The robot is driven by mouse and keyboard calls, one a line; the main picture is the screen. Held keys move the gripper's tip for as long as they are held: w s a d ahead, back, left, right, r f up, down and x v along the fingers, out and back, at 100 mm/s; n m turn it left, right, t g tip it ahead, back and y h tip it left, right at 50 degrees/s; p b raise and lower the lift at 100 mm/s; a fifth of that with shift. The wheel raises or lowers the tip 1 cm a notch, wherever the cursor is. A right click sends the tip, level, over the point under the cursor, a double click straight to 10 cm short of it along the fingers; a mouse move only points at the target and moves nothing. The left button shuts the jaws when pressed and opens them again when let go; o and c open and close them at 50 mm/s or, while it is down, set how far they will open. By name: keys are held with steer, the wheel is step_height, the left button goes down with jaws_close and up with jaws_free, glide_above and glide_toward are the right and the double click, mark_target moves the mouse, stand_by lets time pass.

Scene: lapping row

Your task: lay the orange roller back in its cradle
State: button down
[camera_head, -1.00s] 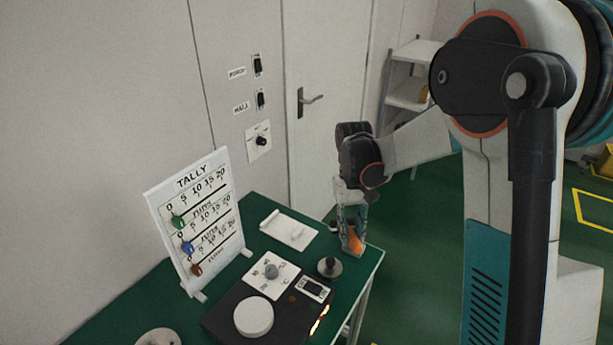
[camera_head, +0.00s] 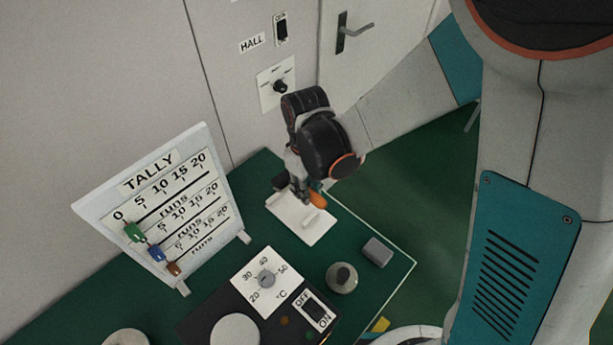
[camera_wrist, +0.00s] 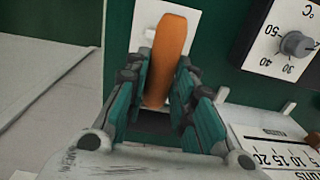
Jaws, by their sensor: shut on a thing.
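The orange roller (camera_head: 317,201) is held in my gripper (camera_head: 302,194) above the far part of the bench. In the wrist view the roller (camera_wrist: 166,45) lies lengthwise between the two fingers of my gripper (camera_wrist: 161,65), its rounded end sticking out beyond them. The cradle (camera_head: 318,236) is a white plate with small raised white supports, lying on the green bench below the roller. Part of the cradle (camera_wrist: 192,28) shows behind the roller in the wrist view. My gripper hides the cradle's far end. I cannot tell whether the roller touches it.
A tally board (camera_head: 165,205) stands to the left. A dark unit (camera_head: 260,312) with a dial and switch sits in front. A black-knobbed round piece (camera_head: 342,280) and a grey block (camera_head: 377,252) stand to the right, near the bench edge. Bare green bench surrounds the cradle.

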steer(key=shift+a+f, duration=0.2)
steer(key=shift+f+b, duration=3.2)
steer(key=shift+f, duration=0.95)
steer(key=c, duration=1.3)
jaws_free()
steer(key=shift+r, duration=3.8)
